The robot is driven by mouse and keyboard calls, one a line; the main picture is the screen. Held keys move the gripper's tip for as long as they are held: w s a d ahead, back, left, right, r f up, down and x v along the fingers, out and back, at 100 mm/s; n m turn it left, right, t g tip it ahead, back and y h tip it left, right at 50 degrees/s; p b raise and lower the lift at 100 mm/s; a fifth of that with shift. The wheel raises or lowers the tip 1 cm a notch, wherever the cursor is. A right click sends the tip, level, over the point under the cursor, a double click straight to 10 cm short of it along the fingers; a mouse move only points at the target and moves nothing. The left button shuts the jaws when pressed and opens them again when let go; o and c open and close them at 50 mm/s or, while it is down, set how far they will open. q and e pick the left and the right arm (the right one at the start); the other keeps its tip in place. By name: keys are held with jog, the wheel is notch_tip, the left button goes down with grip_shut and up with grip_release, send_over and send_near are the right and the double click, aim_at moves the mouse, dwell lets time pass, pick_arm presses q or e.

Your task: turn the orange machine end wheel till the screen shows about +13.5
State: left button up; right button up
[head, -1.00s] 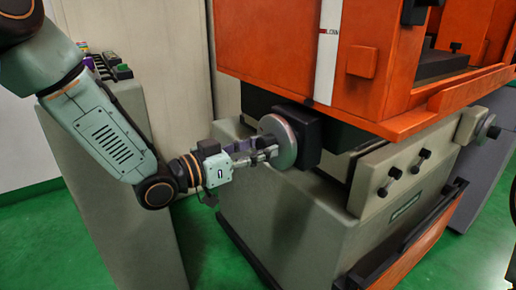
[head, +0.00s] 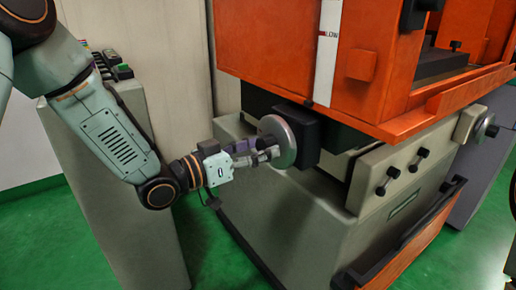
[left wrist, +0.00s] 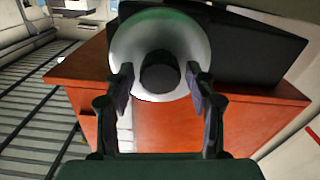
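The end wheel (head: 277,142) is a round pale metal disc on a black block at the left end of the orange machine (head: 270,55). In the left wrist view the wheel (left wrist: 124,45) faces me, with a dark round hub (left wrist: 160,72) in its middle. My left gripper (head: 268,151) is at the wheel's face. In the left wrist view its two fingers (left wrist: 160,88) stand apart on either side of the hub, with gaps to it. Whether the fingertips touch the disc I cannot tell. No screen reading shows in these views. My right gripper is not in view.
A grey console (head: 105,190) with buttons on top stands left of the machine. The machine's grey base (head: 290,215) carries several black knobs (head: 393,173) and another wheel (head: 482,126) at right. Green floor (head: 210,245) lies open between console and base.

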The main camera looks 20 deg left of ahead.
aim_at(260, 147)
pick_arm(q)
jog(key=shift+o, duration=0.4)
jog(key=shift+v, duration=3.65)
jog(key=shift+a+f, duration=0.1)
